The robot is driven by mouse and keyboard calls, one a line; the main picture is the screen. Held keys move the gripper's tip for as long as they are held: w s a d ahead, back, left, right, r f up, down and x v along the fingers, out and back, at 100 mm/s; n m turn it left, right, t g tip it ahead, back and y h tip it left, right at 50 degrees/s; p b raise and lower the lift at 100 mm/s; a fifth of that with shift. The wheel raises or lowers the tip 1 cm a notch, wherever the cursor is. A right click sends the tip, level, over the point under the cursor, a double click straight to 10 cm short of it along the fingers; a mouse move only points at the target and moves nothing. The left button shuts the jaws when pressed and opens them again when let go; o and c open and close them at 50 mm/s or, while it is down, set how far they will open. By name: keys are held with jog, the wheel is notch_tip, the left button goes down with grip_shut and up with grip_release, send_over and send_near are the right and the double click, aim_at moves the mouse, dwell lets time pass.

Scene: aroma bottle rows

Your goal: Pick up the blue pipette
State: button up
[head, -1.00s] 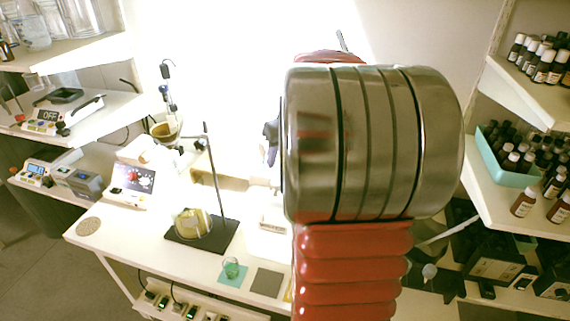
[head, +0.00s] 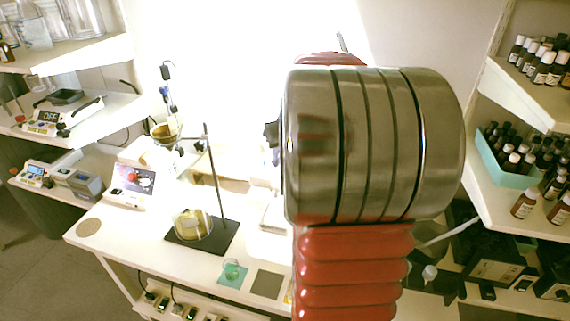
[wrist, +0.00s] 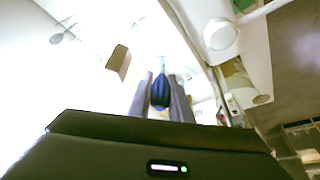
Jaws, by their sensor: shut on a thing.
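The blue pipette (wrist: 160,91) shows in the wrist view as a dark blue bulb between the two fingers of my gripper (wrist: 160,98). The fingers are shut on it, one on each side. A thin paler part runs up from the bulb and is hard to make out against the bright background. In the head view my own red and metal arm covers the middle, so the pipette and the fingers are hidden there.
Shelves (head: 75,53) with glassware and devices stand left. Shelves with dark bottles and a teal tray (head: 501,162) stand right.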

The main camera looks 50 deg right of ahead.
jog(key=shift+r, duration=0.1)
notch_tip(320, 180, up, 10)
dwell(0.5)
dwell(0.5)
